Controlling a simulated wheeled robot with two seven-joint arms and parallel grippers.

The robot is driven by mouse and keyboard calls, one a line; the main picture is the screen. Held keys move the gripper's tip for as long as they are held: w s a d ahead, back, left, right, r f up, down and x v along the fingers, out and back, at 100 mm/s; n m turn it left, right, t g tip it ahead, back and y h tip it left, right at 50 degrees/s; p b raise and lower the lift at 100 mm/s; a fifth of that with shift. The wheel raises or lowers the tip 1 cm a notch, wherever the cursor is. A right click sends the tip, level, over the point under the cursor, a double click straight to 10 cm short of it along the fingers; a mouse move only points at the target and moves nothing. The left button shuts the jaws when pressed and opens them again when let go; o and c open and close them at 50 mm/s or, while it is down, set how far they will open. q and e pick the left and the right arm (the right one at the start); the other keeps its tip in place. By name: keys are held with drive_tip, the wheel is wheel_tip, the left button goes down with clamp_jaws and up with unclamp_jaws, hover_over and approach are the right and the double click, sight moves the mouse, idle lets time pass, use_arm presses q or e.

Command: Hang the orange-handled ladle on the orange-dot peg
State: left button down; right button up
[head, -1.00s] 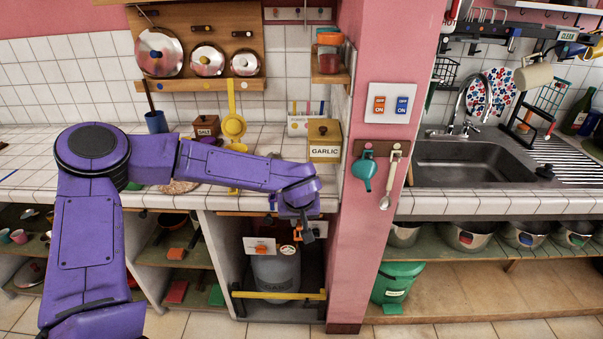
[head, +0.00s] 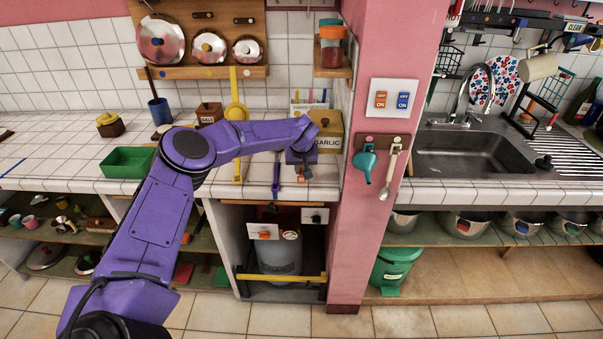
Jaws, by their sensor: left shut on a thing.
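My left gripper (head: 302,172) is over the front part of the tiled counter, below the garlic box. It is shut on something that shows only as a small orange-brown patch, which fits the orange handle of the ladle. The rest of the ladle, with its bowl, cannot be made out. I cannot tell which peg has an orange dot. My right gripper is not in view.
The garlic box (head: 327,130) stands close behind the gripper. A purple utensil (head: 277,178) is at the counter front. A green tray (head: 127,163) lies left.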

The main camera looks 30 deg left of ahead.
sight(301, 173)
use_arm(q)
wheel_tip(301, 173, down, 2)
drive_tip(key=shift+f+p, duration=0.25)
drive_tip(key=shift+p, duration=0.5)
drive_tip(key=shift+f, duration=0.3)
drive_tip(key=shift+f+b, duration=0.15)
drive_tip(key=shift+b, duration=0.2)
drive_tip(key=c, duration=1.1)
unclamp_jaws()
